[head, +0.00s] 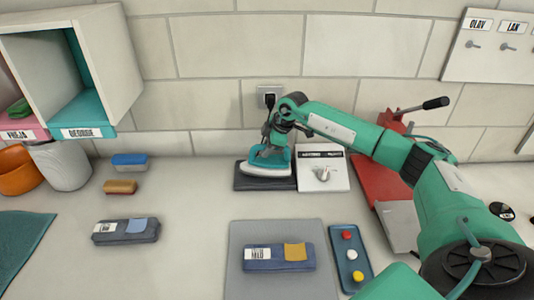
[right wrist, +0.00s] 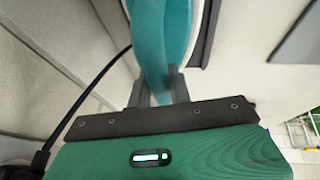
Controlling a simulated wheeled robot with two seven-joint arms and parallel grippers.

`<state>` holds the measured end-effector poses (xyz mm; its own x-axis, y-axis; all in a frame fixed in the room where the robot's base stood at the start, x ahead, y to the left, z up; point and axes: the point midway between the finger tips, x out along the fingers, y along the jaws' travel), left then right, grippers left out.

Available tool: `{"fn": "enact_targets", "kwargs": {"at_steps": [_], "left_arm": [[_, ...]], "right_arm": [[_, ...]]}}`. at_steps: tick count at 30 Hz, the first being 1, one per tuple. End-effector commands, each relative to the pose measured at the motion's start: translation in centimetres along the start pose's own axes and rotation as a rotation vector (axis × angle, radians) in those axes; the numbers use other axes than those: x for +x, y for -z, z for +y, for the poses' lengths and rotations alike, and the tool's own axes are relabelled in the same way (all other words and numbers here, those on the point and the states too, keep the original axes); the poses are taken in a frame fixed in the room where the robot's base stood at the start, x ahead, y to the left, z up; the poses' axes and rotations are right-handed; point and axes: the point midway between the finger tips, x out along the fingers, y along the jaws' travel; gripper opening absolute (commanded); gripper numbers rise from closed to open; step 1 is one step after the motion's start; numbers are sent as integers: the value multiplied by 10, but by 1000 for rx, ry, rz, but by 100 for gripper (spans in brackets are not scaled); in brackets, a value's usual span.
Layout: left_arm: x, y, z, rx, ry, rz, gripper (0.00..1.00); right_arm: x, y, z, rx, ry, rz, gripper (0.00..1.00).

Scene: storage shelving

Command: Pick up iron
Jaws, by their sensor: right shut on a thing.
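The iron (head: 268,163), teal with a pale sole edge, sits at a dark pad (head: 256,184) near the back wall; I cannot tell if it touches the pad. My right gripper (head: 268,146) reaches it from above and is shut on its handle. In the right wrist view, the two dark fingers (right wrist: 161,86) close around the teal handle (right wrist: 152,50) of the iron. The gripper and arm hide part of the iron in the head view. My left gripper is in neither view.
A white panel with a knob (head: 322,181) stands right beside the pad. A wall socket with a black plug (head: 269,97) is behind. A grey mat (head: 240,275) and a small blue tray (head: 338,242) lie in front.

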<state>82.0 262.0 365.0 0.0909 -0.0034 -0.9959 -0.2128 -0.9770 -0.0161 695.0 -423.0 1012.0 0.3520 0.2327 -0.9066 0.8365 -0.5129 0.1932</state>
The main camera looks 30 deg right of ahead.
Motion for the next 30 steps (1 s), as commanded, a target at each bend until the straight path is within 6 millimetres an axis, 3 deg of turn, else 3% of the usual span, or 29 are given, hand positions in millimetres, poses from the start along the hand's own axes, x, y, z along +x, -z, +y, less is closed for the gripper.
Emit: {"fn": "enact_targets", "kwargs": {"at_steps": [5, 18, 24, 30], "left_arm": [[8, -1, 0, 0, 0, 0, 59], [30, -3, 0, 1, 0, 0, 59], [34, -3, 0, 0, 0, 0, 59], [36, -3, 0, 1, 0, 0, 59]], "right_arm": [[-27, 12, 7, -2, -7, 6, 0], [-124, 52, 27, -2, -8, 7, 0], [-154, 64, 33, -1, -5, 4, 0], [-168, 70, 36, -1, -3, 3, 0]]}}
